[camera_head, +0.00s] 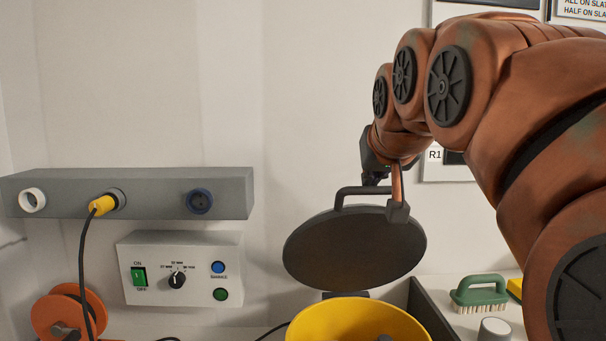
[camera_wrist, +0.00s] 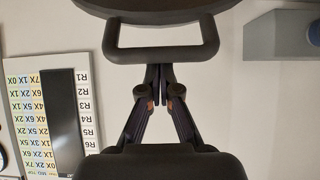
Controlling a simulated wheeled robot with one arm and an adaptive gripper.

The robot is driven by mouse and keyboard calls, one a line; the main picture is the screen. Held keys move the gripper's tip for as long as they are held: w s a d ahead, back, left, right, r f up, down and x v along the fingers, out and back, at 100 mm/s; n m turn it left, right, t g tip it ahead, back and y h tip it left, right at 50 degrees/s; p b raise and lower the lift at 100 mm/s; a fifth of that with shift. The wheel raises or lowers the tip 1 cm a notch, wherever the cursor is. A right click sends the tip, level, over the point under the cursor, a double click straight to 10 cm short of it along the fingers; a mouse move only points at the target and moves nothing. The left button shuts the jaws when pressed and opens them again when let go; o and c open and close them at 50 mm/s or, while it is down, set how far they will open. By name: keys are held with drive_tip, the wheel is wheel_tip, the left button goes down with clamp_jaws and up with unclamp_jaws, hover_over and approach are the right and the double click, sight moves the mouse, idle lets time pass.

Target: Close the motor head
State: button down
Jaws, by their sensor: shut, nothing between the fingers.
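The motor head (camera_head: 355,250) is a dark round lid with a bar handle (camera_head: 362,191). It stands tilted up, open, above the yellow drum (camera_head: 340,318) in the head view. In the wrist view the handle (camera_wrist: 160,55) crosses the top of the picture, with the lid's dark edge (camera_wrist: 160,10) beyond it. My gripper (camera_wrist: 160,78) is shut and empty, with its fingertips together right at the handle bar. I cannot tell whether they touch it. In the head view my gripper (camera_head: 377,178) is partly hidden behind my arm, just above the handle.
A grey wall rail (camera_head: 150,190) holds sockets and a yellow plug (camera_head: 102,205). Below are a switch box (camera_head: 180,268) and an orange reel (camera_head: 62,312). A green brush (camera_head: 480,292) lies right of the drum, beyond a dark panel (camera_head: 428,310).

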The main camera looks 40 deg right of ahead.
drive_tip(key=shift+s+a+f, duration=0.35)
drive_tip(key=shift+s, duration=0.1)
drive_tip(key=shift+s+a, duration=0.1)
idle(0.4)
